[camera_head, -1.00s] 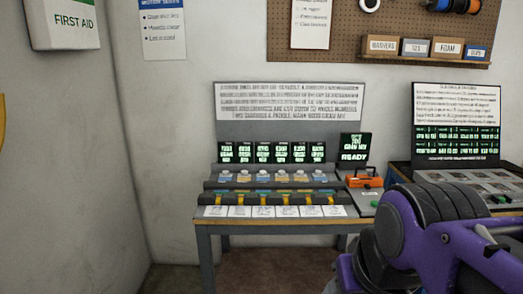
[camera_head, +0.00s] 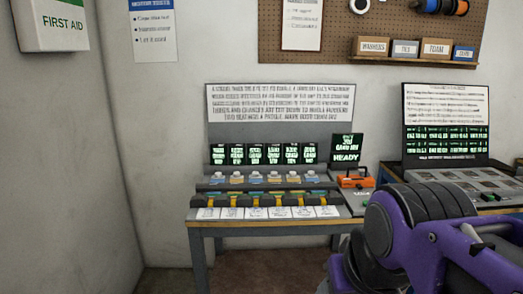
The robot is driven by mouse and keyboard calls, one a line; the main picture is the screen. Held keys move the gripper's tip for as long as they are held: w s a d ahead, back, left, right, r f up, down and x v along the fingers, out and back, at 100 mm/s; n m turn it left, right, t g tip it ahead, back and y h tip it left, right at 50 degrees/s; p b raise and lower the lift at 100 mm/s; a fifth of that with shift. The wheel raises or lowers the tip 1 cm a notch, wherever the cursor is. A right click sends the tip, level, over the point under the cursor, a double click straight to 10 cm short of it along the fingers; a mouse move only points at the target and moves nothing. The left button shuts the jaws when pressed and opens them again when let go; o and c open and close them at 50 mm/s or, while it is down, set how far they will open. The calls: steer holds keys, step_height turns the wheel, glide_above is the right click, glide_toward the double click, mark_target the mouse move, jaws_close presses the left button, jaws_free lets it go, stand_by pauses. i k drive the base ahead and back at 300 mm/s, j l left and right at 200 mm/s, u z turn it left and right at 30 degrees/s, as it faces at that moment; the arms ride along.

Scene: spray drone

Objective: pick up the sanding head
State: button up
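I cannot pick out the sanding head with certainty in the head view. A row of small dark pieces with yellow parts (camera_head: 265,200) lies along the front of the workbench (camera_head: 262,223), above a strip of white picture cards (camera_head: 265,213). Behind it is a second row of small pieces with pale tops (camera_head: 255,178). They are too small to name. My purple and black arm fills the lower right and hides part of the bench's right side. My gripper's fingers are not in view.
An orange item (camera_head: 355,182) sits by a grey LOCK panel under a READY screen (camera_head: 346,150). A second bench with a grey slotted tray (camera_head: 455,177) stands at right. A pegboard (camera_head: 330,40) with labelled boxes hangs above. The floor left of the bench looks clear.

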mark_target(364, 179)
steer(key=i+l+u, duration=0.1)
steer(key=l, duration=0.25)
steer(key=i+l+u, duration=0.1)
steer(key=i+l, duration=0.15)
steer(key=l, duration=0.15)
steer(key=i+l+u, duration=0.1)
steer(key=l, duration=0.3)
steer(key=i+l+u, duration=0.1)
steer(key=l, duration=0.3)
steer(key=i+l, duration=0.25)
steer(key=l, duration=0.15)
steer(key=u, duration=0.05)
